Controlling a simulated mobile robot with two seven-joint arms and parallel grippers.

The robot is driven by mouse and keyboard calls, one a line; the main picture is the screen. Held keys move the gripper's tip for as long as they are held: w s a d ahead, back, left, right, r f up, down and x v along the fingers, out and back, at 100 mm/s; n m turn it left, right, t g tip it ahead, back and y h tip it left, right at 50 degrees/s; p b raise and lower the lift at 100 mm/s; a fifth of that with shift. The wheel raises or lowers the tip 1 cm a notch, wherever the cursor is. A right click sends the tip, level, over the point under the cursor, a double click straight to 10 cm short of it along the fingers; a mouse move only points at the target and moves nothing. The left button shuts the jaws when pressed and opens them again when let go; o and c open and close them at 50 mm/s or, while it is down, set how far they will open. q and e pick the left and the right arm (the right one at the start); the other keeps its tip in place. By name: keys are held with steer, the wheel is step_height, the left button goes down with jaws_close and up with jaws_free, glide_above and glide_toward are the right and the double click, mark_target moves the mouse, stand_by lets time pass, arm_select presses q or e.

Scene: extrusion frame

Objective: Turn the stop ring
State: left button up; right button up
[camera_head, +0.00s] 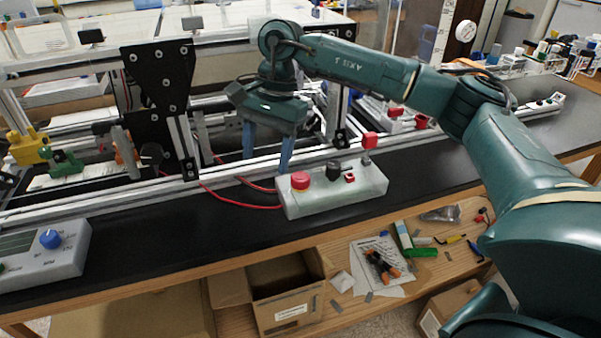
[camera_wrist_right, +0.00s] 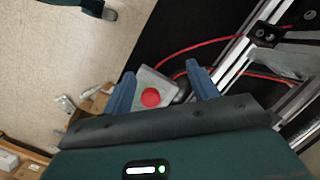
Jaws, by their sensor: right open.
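The stop ring is the round red knob (camera_head: 300,180) on the left end of the white control box (camera_head: 340,194), which lies on the black bench top. My right gripper (camera_head: 267,158) is open, its blue fingers pointing down just behind and left of the red knob, apart from it in the picture. In the right wrist view, the red knob (camera_wrist_right: 150,97) shows between the two open fingers (camera_wrist_right: 160,72), and nothing is held. How far the fingertips are above the box I cannot tell. My left gripper is not in view.
A black knob (camera_head: 333,169) and a small red switch (camera_head: 349,178) sit beside the stop ring. Red cables (camera_head: 240,203) run left of the box. Aluminium rails with a black plate (camera_head: 160,75) stand behind.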

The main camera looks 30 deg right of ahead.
mark_target(301, 176)
steer(key=d+r+h, duration=0.3)
steer(key=d+r, duration=0.1)
steer(key=d, duration=0.4)
steer(key=shift+t, duration=0.3)
steer(key=f, duration=0.4)
steer(key=f+p, duration=0.1)
steer(key=f, duration=0.7)
steer(key=shift+w+a+f, duration=0.15)
steer(key=shift+w+f, duration=0.1)
steer(key=shift+f, duration=0.05)
steer(key=shift+c, duration=0.6)
steer(key=c, duration=0.9)
